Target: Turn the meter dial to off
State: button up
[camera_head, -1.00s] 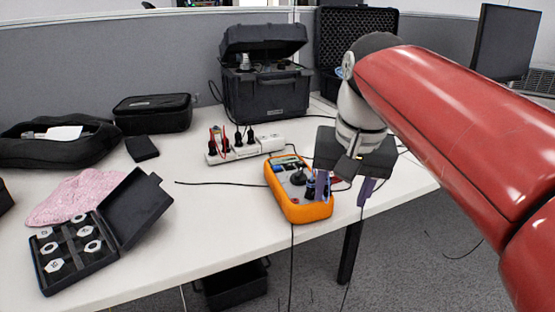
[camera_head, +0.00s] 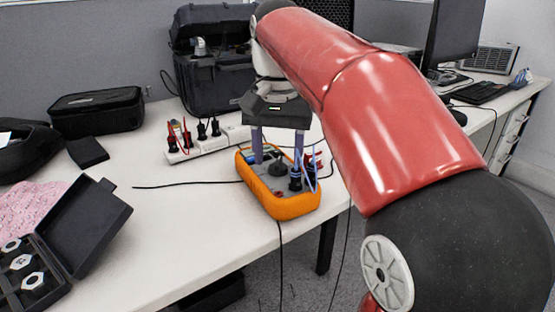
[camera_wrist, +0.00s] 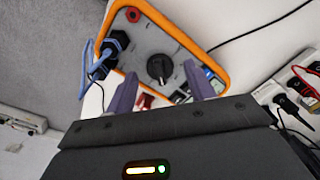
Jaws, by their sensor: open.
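The orange multimeter (camera_head: 290,207) lies on the white table near its front edge, and it also shows at the top of the wrist view (camera_wrist: 190,38). Its black dial (camera_wrist: 159,67) sits in the middle of the grey face; in the head view the dial (camera_head: 277,168) is small. My gripper (camera_head: 277,160) is open over the meter, its two purple fingers pointing down. In the wrist view my gripper (camera_wrist: 158,92) has one finger on each side of the dial's column, apart from the dial. I cannot tell the dial's setting.
Black plugs with blue leads (camera_head: 295,178) stand in the meter beside my fingers. A white power strip (camera_head: 205,145) with probes lies behind. A black case (camera_head: 215,90) stands at the back. An open weight box (camera_head: 85,235) and pink cloth (camera_head: 40,205) lie left.

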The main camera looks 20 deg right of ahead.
jog(key=shift+f, duration=0.35)
jog(key=c, duration=1)
jog(key=shift+r+n, duration=0.1)
jog(key=shift+n, duration=0.2)
jog(key=shift+n+p, duration=1.15)
jog(key=shift+n, duration=0.05)
jog(key=n+p, duration=0.2)
jog(key=n, duration=0.2)
jog(key=shift+n, duration=0.3)
jog(key=shift+p, duration=0.3)
